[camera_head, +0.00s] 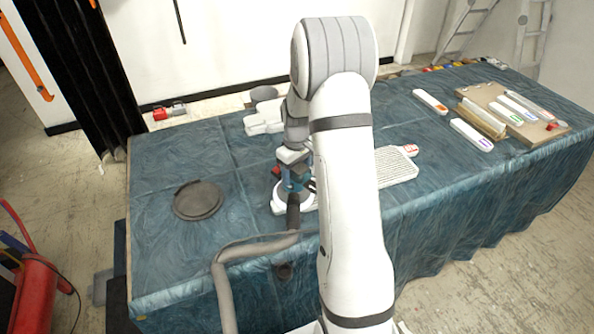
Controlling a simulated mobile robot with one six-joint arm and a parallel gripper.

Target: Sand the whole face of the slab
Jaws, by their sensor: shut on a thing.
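A pale slab (398,169) with a ridged, patterned face lies on the blue-covered table, and its right end shows to the right of my arm. My arm hides its middle. My gripper (291,182), left of my arm, is shut on a blue and dark sander (296,187), with a grey hose (253,250) running from it toward the front. A white edge (279,207) shows under the sander; I cannot tell whether it is the slab's left end or part of the tool. Contact between pad and face is hidden.
A dark round disc (198,200) lies on the table (160,250) at left. White rounded pieces (265,122) lie behind the sander. A red-and-white item (410,150) is by the slab's far end. A wooden board (515,115) with several long blocks stands at right.

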